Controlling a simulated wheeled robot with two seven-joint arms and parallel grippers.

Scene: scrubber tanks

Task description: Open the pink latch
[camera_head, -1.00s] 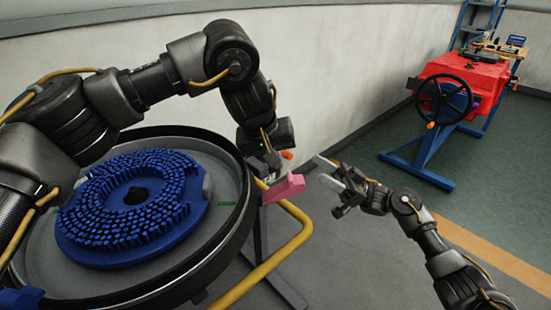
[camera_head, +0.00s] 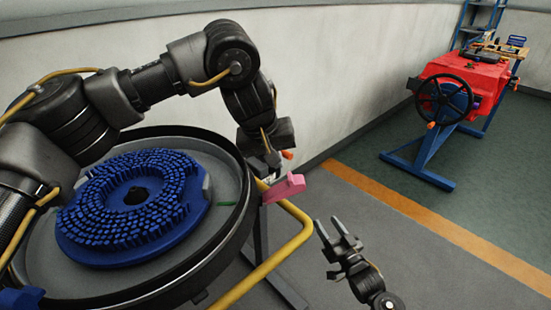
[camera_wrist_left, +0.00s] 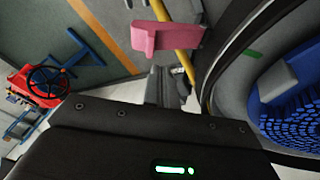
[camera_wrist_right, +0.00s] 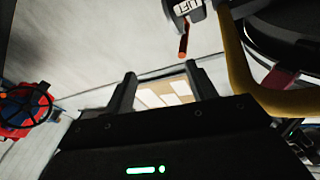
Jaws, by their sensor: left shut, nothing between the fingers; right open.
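The pink latch (camera_head: 284,188) sticks out from the right rim of the round tank (camera_head: 228,262). My left gripper (camera_head: 271,163) is shut and empty, just above and behind the latch in the head view; I cannot tell whether it touches it. In the left wrist view the pink latch (camera_wrist_left: 168,38) lies just beyond the shut fingers (camera_wrist_left: 165,75). My right gripper (camera_head: 332,228) is open and empty, right of and below the latch in the head view. The right wrist view shows the open fingers (camera_wrist_right: 162,85) and the dark pink latch (camera_wrist_right: 280,78) at right.
A yellow tube rail (camera_head: 285,250) curves beside the tank, between the latch and my right gripper. A blue brush disc (camera_head: 130,205) lies in the tank. A red machine with a black handwheel (camera_head: 444,100) stands far right. The floor between is clear.

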